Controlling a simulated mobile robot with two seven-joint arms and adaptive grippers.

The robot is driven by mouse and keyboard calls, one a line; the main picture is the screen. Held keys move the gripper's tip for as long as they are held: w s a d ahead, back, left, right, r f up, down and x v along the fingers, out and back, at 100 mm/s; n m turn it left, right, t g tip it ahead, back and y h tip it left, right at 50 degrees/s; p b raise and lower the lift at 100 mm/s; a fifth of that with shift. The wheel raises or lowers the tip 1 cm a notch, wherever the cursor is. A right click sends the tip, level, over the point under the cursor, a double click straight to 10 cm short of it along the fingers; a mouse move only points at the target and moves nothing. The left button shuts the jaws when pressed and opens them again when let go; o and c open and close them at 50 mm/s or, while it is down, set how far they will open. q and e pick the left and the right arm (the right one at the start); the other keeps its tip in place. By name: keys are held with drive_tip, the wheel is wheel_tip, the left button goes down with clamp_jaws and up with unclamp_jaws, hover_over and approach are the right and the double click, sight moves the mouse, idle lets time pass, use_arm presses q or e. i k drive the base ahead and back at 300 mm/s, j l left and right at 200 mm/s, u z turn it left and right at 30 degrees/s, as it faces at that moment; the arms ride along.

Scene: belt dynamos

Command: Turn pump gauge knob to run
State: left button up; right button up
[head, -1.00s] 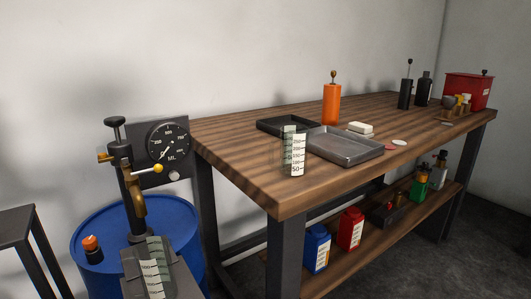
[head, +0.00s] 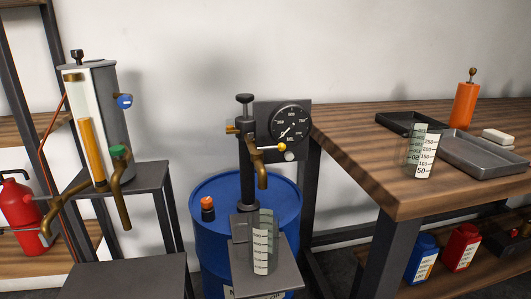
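The pump gauge (head: 290,122) is a black round dial marked ML on a dark plate, mounted on the pump above a blue drum (head: 215,223). A small yellow ball knob (head: 282,147) on a short lever sits just below the dial. A pale round button (head: 290,156) is beside it, lower right. The pump has a brass spout (head: 262,176) and a black top handle (head: 245,99). A clear graduated beaker (head: 262,243) stands on a grey platform under the spout. I cannot read a run mark. Neither gripper shows in the head view.
A wooden workbench (head: 400,185) on the right holds a second beaker (head: 422,150), grey trays (head: 470,152) and an orange bottle (head: 465,105). A dispenser with brass taps (head: 98,125) stands on a dark stand at left, near a red extinguisher (head: 18,210). An orange-capped part (head: 207,203) sits on the drum.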

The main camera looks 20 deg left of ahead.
sight(289, 155)
drive_tip(key=i+l+u, duration=0.25)
drive_tip(key=l, duration=0.25)
drive_tip(key=l+u, duration=0.2)
drive_tip(key=l, duration=0.25)
drive_tip(key=l+u, duration=0.25)
drive_tip(key=l, duration=0.3)
drive_tip(key=i+j+z, duration=0.1)
drive_tip(key=j, duration=0.15)
